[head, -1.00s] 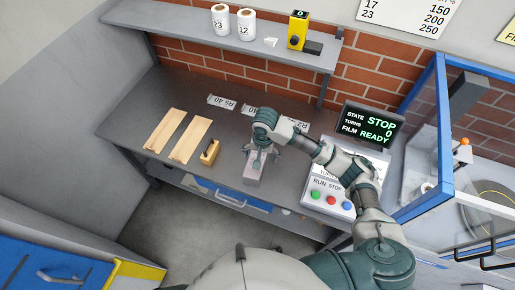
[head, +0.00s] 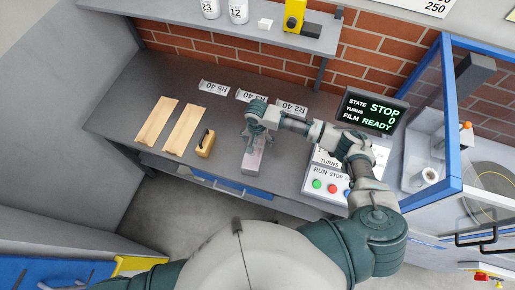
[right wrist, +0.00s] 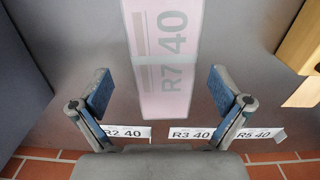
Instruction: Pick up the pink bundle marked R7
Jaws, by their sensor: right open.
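The pink bundle (head: 252,163) lies flat on the grey table, near its front edge. In the right wrist view it is a long pale pink pack (right wrist: 166,50) marked R7 40, with a light band across it. My right gripper (head: 256,138) is above the bundle's far end and hides part of it. In the right wrist view the gripper (right wrist: 160,88) is open and empty, with one blue-padded finger on each side of the bundle's line. Whether the fingers are at its height I cannot tell. My left gripper is not in view.
Two tan bundles (head: 182,129) and a yellow-tan block (head: 205,143) lie to the left. White labels R5 40 (head: 214,88), R3 40 (head: 251,96) and R2 40 (head: 291,107) stand behind. A control box (head: 325,184) and screen (head: 371,111) are right. A shelf (head: 200,25) overhangs the back.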

